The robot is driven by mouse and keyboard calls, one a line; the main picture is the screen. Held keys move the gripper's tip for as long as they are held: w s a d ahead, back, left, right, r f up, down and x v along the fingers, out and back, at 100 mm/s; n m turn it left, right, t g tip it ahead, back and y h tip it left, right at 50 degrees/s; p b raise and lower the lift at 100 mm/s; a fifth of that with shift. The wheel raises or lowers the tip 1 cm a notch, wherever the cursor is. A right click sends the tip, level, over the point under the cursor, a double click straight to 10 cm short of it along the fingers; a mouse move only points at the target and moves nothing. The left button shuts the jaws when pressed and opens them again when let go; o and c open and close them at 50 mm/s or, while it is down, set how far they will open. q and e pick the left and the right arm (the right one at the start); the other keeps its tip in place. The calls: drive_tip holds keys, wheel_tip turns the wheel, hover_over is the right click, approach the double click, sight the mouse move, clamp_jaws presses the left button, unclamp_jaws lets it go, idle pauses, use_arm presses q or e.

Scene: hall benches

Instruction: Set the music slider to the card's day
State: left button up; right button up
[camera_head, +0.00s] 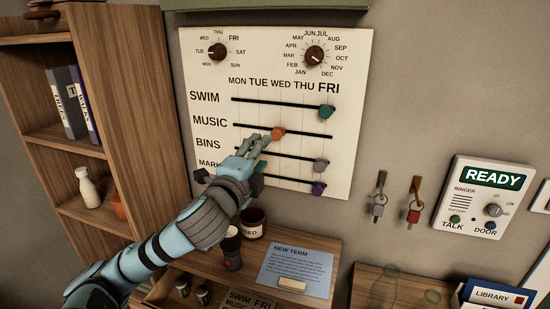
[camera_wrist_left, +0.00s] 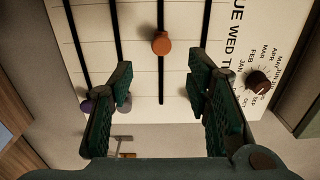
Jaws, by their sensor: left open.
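The wall board (camera_head: 215,85) has slider rows under day names MON to FRI. The orange music knob (camera_head: 278,133) sits on the MUSIC track at about WED. My left gripper (camera_head: 258,146) is open, just left of and below this knob. In the left wrist view, the orange knob (camera_wrist_left: 161,43) shows beyond the gap between the open, empty fingers (camera_wrist_left: 160,82). A blue NEW TERM card (camera_head: 297,262) rests below the board; its small text is unreadable. Another card (camera_head: 248,301), reading SWIM FRI, is cut off by the frame. My right gripper is not in view.
The teal SWIM knob (camera_head: 326,112), grey BINS knob (camera_head: 321,164) and purple bottom knob (camera_head: 318,188) sit near FRI. Two dials top the board. Hanging keys (camera_head: 414,203) and a READY panel (camera_head: 480,198) are right; a shelf (camera_head: 135,100) stands left.

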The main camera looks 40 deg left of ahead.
sight(276, 136)
use_arm(q)
drive_tip(key=x, duration=1)
drive_tip(key=shift+w+d, duration=0.1)
drive_tip(key=shift+d, duration=0.05)
drive_tip(key=shift+w+a, duration=0.2)
drive_tip(key=shift+w, duration=0.2)
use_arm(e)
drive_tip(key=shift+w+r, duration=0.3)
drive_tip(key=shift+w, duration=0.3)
use_arm(q)
drive_tip(key=shift+c, duration=0.4)
clamp_jaws()
drive_tip(key=shift+w, duration=0.1)
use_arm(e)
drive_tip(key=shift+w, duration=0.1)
